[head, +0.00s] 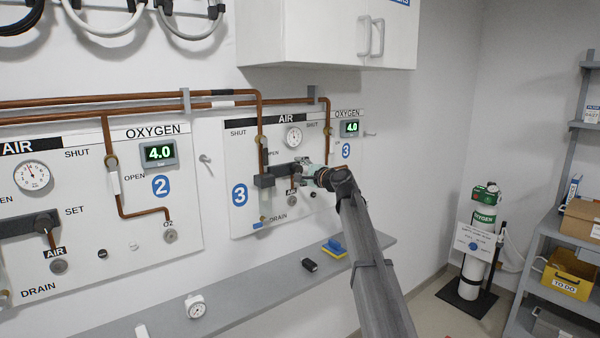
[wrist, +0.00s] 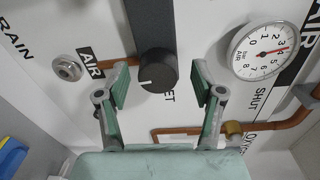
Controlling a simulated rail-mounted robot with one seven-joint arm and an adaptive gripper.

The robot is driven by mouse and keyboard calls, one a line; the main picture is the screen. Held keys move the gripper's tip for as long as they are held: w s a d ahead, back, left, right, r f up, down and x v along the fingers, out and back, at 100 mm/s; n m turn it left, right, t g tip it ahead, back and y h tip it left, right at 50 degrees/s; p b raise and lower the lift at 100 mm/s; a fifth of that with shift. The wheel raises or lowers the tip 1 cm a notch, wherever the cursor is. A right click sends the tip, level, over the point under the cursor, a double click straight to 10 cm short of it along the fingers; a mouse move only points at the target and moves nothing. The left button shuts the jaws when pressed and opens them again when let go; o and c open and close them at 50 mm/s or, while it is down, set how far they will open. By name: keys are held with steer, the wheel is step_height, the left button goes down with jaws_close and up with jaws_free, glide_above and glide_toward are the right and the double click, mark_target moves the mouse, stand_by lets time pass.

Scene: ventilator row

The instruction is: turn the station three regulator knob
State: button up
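The station three panel (head: 238,140) carries a dark grey regulator (head: 283,170). In the head view my gripper (head: 312,172) is at the regulator's right end and hides its knob. In the wrist view the round dark knob (wrist: 157,72) with a white mark sits at the end of the regulator body (wrist: 151,25). My open gripper (wrist: 160,80) has one green-padded finger on each side of the knob, with a visible gap on both sides. The air gauge (wrist: 265,50) has its red needle near 4; it also shows in the head view (head: 293,137).
Copper pipes (head: 262,118) run along the panel close to the regulator. A grey ledge (head: 240,295) below holds a dark small object (head: 309,265) and a blue-and-yellow item (head: 334,248). A white cabinet (head: 310,35) overhangs. An oxygen cylinder (head: 482,235) stands right.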

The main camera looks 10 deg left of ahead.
steer(key=shift+s+d, duration=0.1)
steer(key=v, duration=1.1)
steer(key=shift+s+d, duration=0.3)
